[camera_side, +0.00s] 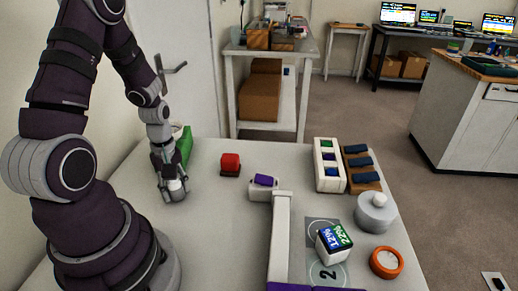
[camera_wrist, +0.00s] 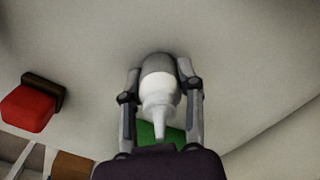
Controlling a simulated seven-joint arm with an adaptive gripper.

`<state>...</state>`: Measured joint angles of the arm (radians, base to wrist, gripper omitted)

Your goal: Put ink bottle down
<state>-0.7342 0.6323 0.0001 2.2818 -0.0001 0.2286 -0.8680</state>
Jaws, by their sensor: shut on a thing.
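A white ink bottle with a tapered nozzle (camera_wrist: 158,92) is between the two fingers of my gripper (camera_wrist: 160,85) in the wrist view. My gripper is shut on it, one finger on each side. In the side view my gripper (camera_side: 171,180) points down at the left of the table, with the pale bottle (camera_side: 173,189) at its fingertips, low over or on the tabletop. I cannot tell whether the bottle's base touches the table. Its lower part is partly hidden by the fingers.
A green object (camera_side: 183,145) stands just behind my gripper. A red block (camera_side: 230,164) on a dark base is to the right. Farther right are a white holder with a purple top (camera_side: 264,182), a white rack (camera_side: 328,165), a grey lidded pot (camera_side: 376,212) and an orange-rimmed dish (camera_side: 386,262).

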